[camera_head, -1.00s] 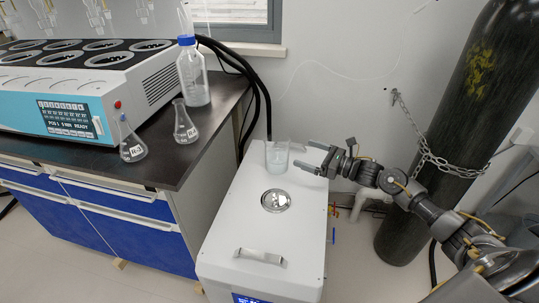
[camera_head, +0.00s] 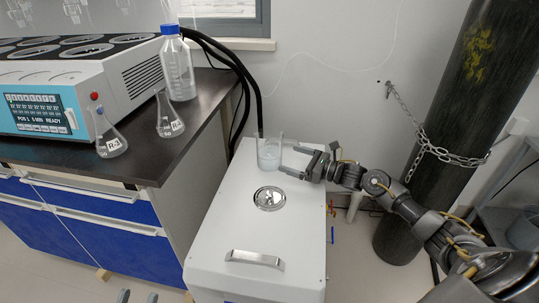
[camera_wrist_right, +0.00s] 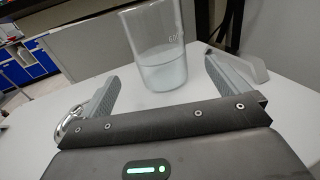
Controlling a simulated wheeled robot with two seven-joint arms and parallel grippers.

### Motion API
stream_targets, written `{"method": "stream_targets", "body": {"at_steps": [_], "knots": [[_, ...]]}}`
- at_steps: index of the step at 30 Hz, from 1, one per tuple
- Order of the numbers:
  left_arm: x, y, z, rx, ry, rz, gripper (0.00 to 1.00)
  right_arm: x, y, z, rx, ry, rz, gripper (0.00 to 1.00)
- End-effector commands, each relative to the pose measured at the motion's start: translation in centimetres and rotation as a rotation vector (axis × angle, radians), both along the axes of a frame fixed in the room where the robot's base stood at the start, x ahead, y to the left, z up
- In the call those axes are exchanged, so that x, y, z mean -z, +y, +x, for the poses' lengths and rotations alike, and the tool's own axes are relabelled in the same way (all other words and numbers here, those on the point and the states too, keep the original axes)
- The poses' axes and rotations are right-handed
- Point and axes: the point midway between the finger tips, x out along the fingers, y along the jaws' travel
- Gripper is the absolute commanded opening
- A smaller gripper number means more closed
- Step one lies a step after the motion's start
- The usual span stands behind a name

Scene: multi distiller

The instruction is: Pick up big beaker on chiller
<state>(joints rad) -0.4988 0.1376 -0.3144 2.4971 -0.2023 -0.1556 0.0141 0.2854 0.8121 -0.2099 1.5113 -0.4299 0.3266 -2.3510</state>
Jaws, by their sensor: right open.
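The big beaker (camera_head: 269,155) is clear glass, partly filled with pale liquid, and stands upright at the back of the white chiller (camera_head: 215,220). My right gripper (camera_head: 288,160) is open just to the right of the beaker, its fingers pointing at it. In the right wrist view the beaker (camera_wrist_right: 157,60) shows ahead, between the two spread fingertips of the right gripper (camera_wrist_right: 162,78); I cannot tell whether they touch it. Two grey fingertips of my left gripper (camera_head: 138,297) show apart at the bottom edge, with nothing between them; the rest is out of view.
The chiller has a round metal lid (camera_head: 269,198) and a metal handle (camera_head: 255,260). A dark bench (camera_head: 130,160) on the left holds a distiller, two flasks and a blue-capped bottle (camera_head: 177,65). Black hoses run behind the beaker. A chained gas cylinder (camera_head: 440,120) stands at right.

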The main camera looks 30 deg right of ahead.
Motion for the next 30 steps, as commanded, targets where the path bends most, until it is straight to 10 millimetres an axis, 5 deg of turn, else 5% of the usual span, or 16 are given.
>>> {"method": "stream_targets", "body": {"at_steps": [6,30], "knots": [[-0.5,0.0,-0.1,0.004,-0.041,-0.023,0.36,0.0,1.9,2.7,0.0,-0.002,0.003,1.0],[-1.6,0.7,-0.1,-0.012,-0.127,-0.076,0.36,-0.2,5.6,7.5,0.0,0.0,-0.001,1.0]]}}
